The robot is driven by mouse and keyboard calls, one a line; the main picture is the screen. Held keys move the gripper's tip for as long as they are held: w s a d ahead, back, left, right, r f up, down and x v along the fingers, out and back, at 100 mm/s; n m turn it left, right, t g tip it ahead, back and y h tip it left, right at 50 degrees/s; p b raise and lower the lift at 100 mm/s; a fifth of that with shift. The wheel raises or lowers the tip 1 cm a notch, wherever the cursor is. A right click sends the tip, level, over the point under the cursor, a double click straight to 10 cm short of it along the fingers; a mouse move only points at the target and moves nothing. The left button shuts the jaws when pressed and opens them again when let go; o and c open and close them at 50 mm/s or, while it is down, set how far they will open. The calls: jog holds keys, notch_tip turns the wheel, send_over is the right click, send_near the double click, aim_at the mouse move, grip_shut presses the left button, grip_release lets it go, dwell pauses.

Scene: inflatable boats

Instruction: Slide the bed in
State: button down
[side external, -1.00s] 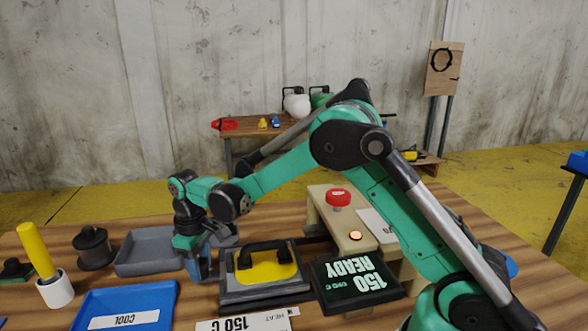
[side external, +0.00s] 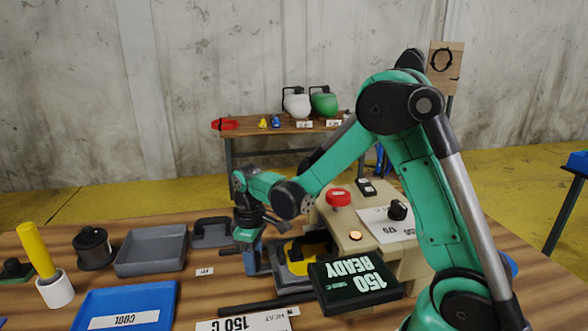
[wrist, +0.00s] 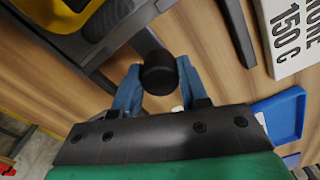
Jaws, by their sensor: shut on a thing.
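The bed is a dark grey slab (side external: 290,279) carrying a yellow piece (side external: 305,250) with a black handle, at the left side of the beige press (side external: 352,243). The bed's grey edge (wrist: 75,50) and the yellow piece (wrist: 45,15) also show at the upper left of the wrist view. My gripper (side external: 255,270) is low at the bed's left end. In the wrist view its blue fingers (wrist: 158,88) are shut on a round black knob (wrist: 158,72), which joins the bed by a short bar.
A dark bar (side external: 250,304) lies on the table in front of the bed. A grey tray (side external: 151,252), blue "COOL" tray (side external: 125,303) and grey plate with a handle (side external: 211,234) stand to the left. The press carries a red button (side external: 338,198) and a lit orange button (side external: 355,236).

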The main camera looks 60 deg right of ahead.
aim_at(282, 250)
jog(key=shift+s+d, duration=1.95)
jog(key=shift+c, duration=2.3)
grip_release()
jog(key=shift+r, duration=2.85)
